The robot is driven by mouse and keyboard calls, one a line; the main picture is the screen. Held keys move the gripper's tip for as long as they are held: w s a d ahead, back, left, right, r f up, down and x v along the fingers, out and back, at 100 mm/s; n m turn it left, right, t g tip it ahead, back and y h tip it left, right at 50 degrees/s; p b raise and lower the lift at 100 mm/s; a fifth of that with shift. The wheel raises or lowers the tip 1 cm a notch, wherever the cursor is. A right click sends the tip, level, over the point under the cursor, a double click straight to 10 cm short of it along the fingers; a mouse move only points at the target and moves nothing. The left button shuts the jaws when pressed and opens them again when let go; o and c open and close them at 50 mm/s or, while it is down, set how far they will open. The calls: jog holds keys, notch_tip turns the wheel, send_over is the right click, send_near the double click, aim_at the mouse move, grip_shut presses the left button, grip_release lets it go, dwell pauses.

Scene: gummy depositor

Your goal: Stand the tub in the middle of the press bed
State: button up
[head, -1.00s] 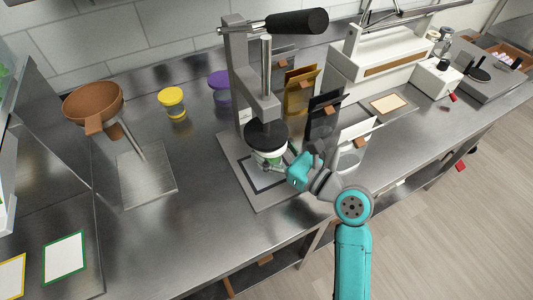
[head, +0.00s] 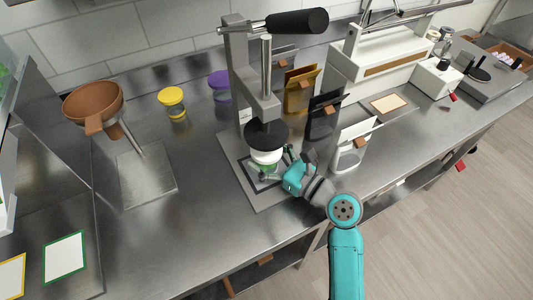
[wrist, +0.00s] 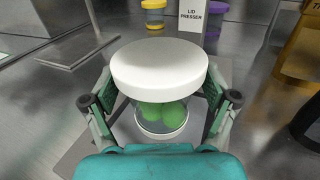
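The tub (wrist: 162,118) is clear with green contents and wears a broad white lid (wrist: 160,66). In the head view the tub (head: 265,168) appears upright on the press bed (head: 277,200), below the press's black round pad (head: 266,132). The pad hides part of the lid from the head camera. My gripper (wrist: 160,106) is open around the tub, a finger on each side, with gaps between the fingers and the tub wall. In the head view my gripper (head: 277,164) reaches in from the lower right.
The press column (head: 238,75) and black lever handle (head: 297,21) rise over the bed. Yellow-lidded (head: 172,100) and purple-lidded (head: 220,84) tubs stand behind. Black (head: 322,118) and white (head: 352,145) pouch stands are close on the right.

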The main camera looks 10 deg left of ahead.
jog(key=shift+r, duration=0.1)
jog(key=shift+s+d, duration=0.1)
jog(key=shift+d, duration=0.1)
jog(key=v, duration=1.1)
jog(key=shift+s+d, duration=0.15)
jog(key=shift+d, duration=0.05)
dwell(0.3)
